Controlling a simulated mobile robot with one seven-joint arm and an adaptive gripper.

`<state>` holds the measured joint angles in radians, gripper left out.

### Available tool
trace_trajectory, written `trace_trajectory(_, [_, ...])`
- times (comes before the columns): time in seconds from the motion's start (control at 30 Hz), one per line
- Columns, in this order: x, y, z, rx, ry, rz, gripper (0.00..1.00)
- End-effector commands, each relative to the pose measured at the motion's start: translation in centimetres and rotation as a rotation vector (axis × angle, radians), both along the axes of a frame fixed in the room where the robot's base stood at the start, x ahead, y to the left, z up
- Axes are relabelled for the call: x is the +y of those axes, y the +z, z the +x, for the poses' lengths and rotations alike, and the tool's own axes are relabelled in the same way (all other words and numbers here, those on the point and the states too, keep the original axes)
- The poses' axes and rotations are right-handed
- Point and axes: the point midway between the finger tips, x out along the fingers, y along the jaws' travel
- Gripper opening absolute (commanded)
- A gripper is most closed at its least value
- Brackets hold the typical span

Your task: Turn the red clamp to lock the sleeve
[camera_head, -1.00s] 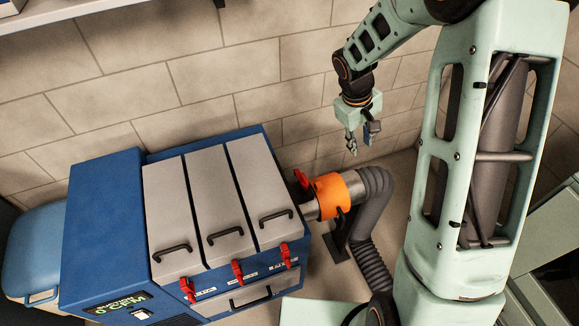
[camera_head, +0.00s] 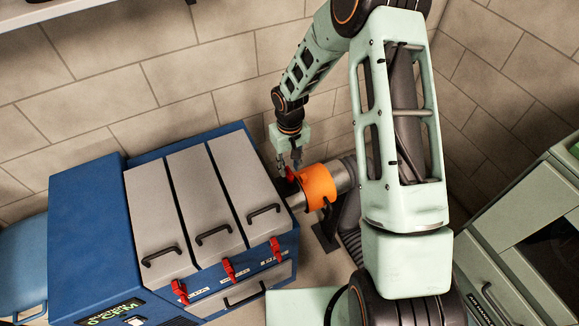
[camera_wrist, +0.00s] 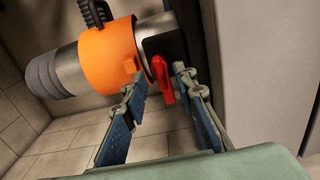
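The red clamp (camera_head: 290,174) sits at the collar between the blue machine and the orange sleeve (camera_head: 318,187). In the wrist view the clamp (camera_wrist: 163,80) is a red lever on a dark collar, just right of the orange sleeve (camera_wrist: 106,58), with its free end toward my gripper. My gripper (camera_wrist: 157,77) is open, one finger to each side of the lever in the picture. I see no clear contact. In the head view my gripper (camera_head: 288,168) is right at the clamp and partly hides it.
The blue machine (camera_head: 85,230) with grey handled lids (camera_head: 205,195) and red latches (camera_head: 229,270) stands left of the sleeve. A grey duct pipe (camera_head: 345,175) continues right behind my arm. The tiled wall (camera_head: 190,80) is behind; a green cabinet (camera_head: 530,215) stands at right.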

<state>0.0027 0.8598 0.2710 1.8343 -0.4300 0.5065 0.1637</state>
Motion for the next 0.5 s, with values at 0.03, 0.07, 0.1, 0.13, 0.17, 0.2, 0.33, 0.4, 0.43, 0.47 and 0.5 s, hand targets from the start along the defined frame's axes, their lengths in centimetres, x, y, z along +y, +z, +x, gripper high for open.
trace_trajectory(0.03, [0.01, -0.42, 0.02, 0.0, 0.001, 0.0, 0.26])
trace_trajectory(0.07, [0.0, -0.62, 0.02, 0.0, 0.001, -0.001, 0.26])
trace_trajectory(0.1, [-0.01, -0.83, 0.01, 0.0, 0.002, -0.001, 0.26])
trace_trajectory(0.13, [-0.01, -0.94, 0.02, 0.0, 0.002, -0.001, 0.26])
trace_trajectory(0.17, [-0.01, -1.02, 0.02, 0.0, 0.002, -0.001, 0.26])
trace_trajectory(0.2, [-0.01, -1.09, 0.02, -0.001, 0.002, -0.001, 0.26])
trace_trajectory(0.33, [-0.02, -1.13, 0.04, -0.001, 0.002, -0.001, 0.26])
trace_trajectory(0.4, [-0.02, -1.12, 0.04, -0.001, 0.002, -0.001, 0.26])
trace_trajectory(0.43, [-0.01, -1.12, 0.03, -0.001, 0.002, -0.001, 0.26])
trace_trajectory(0.47, [-0.01, -1.12, 0.02, -0.001, 0.002, -0.001, 0.24])
trace_trajectory(0.5, [-0.01, -1.11, 0.02, -0.001, 0.002, -0.001, 0.2])
